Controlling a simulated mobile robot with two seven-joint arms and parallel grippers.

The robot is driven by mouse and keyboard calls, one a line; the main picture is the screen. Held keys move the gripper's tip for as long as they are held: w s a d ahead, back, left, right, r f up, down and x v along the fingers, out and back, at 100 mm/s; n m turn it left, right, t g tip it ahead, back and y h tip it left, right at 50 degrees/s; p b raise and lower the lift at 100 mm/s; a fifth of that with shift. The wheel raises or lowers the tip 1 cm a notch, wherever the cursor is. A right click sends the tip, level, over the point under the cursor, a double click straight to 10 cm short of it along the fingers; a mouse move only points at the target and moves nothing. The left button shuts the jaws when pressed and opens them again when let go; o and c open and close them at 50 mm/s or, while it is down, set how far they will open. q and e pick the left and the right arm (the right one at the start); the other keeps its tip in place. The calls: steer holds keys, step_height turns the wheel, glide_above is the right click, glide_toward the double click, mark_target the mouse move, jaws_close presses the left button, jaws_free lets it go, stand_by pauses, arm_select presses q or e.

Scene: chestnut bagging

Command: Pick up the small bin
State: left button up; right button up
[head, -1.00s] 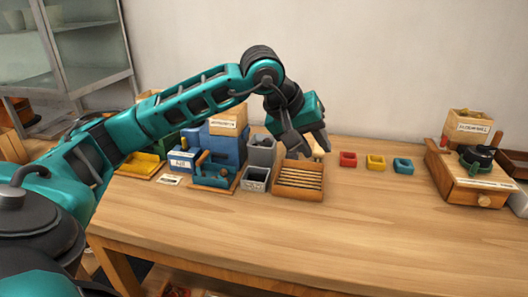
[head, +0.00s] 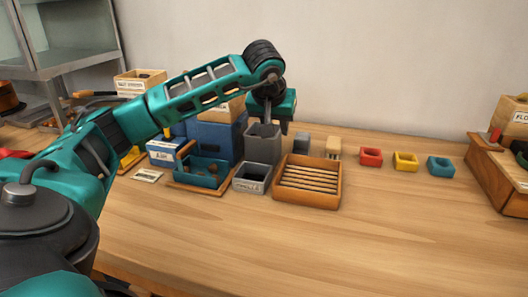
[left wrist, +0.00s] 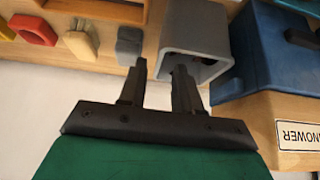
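A tall grey open bin (head: 262,148) stands at the back of the table, and a smaller grey bin (head: 252,179) with a label stands in front of it. I cannot tell which is meant by the small bin. My left gripper (head: 266,121) points down at the tall bin's top. In the left wrist view my left gripper (left wrist: 160,72) is open, one finger over the mouth of the tall grey bin (left wrist: 193,28) and the other outside its wall. I cannot tell whether they touch it. My right gripper is not in view.
A blue machine (head: 213,142) stands close left of the tall bin. A slatted wooden tray (head: 337,190) is at front right, with a small grey block (head: 302,143) behind. The front of the table is clear.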

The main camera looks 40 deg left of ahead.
mark_target(278, 133)
arm_select(q)
steer(key=b+x, duration=0.1)
steer(key=x, duration=0.6)
jaws_close()
steer(key=shift+r, duration=0.1)
stand_by(1.3)
